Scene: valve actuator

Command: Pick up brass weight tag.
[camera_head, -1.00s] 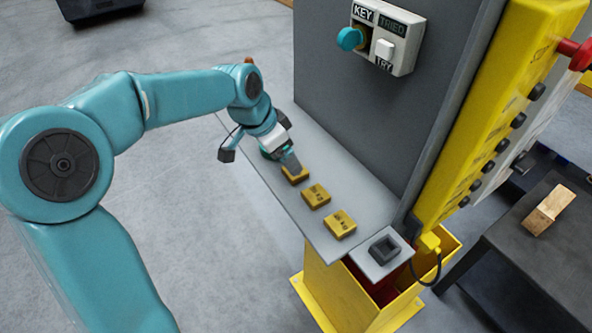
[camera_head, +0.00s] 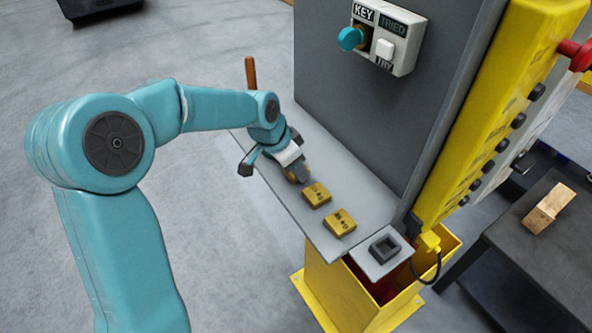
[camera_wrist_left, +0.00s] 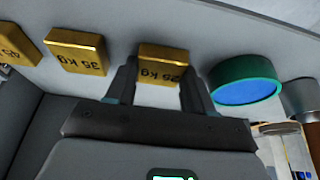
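Several brass weight tags lie in a row on the grey shelf (camera_head: 350,190). The 25 kg tag (camera_wrist_left: 160,66) is between the two fingers of my left gripper (camera_wrist_left: 158,82) in the left wrist view. The fingers stand apart, one on each side of it; firm contact does not show. The 35 kg tag (camera_wrist_left: 77,54) and the 45 kg tag (camera_wrist_left: 14,45) lie beside it to the left. In the head view my left gripper (camera_head: 298,175) is low over the far tag and hides most of it. The middle tag (camera_head: 316,195) and the near tag (camera_head: 340,224) are clear. My right gripper is out of view.
A green-rimmed blue disc (camera_wrist_left: 246,82) sits close to the right finger. A grey panel (camera_head: 375,110) with a key box (camera_head: 388,38) rises behind the shelf. A small dark square holder (camera_head: 385,249) is at the shelf's near end. A dark table (camera_head: 530,250) stands right.

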